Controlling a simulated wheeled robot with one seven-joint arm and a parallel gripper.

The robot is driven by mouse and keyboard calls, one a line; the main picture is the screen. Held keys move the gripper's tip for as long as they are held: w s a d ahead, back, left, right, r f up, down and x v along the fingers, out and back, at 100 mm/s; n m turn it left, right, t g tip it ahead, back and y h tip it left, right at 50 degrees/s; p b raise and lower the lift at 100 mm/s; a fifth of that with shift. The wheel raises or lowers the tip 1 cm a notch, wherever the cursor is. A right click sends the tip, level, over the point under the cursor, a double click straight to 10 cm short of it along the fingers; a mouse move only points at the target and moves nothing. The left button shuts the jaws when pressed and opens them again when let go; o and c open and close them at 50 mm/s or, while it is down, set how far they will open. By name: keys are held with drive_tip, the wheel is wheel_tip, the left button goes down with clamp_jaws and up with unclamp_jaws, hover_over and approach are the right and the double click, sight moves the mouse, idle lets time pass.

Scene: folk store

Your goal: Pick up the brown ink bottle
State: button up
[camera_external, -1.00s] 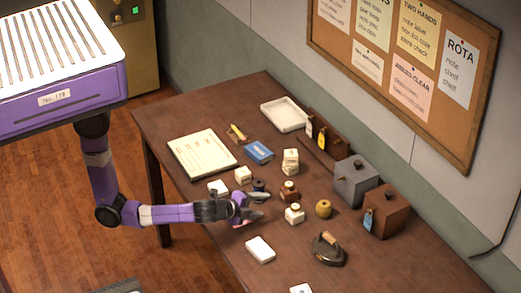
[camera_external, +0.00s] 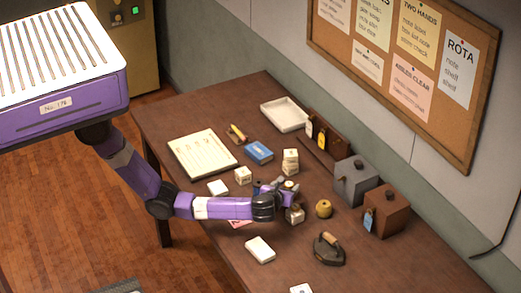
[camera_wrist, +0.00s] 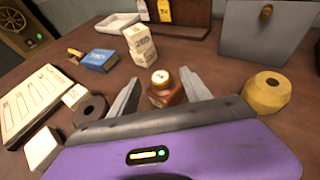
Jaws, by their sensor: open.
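The brown ink bottle (camera_wrist: 166,96), with a pale, tan-edged cap, stands upright on the table in the wrist view. It is between the two spread fingers of my gripper (camera_wrist: 160,77), with gaps visible on both sides near the fingertips. Its lower part is hidden behind my gripper's body. In the external view my gripper (camera_external: 283,190) is low over the table at the bottle's spot and mostly covers it. My gripper is open and holds nothing.
A yellow-tan round object (camera_wrist: 267,92) is to the right, a black ring-shaped spool (camera_wrist: 90,108) to the left, and a small white box stack (camera_wrist: 140,44) behind. A flat iron (camera_external: 328,250) and metal boxes (camera_external: 356,180) stand further right.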

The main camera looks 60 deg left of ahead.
sight(291, 183)
drive_tip(key=shift+x, duration=3.05)
drive_tip(key=shift+d+f, duration=0.1)
clamp_jaws()
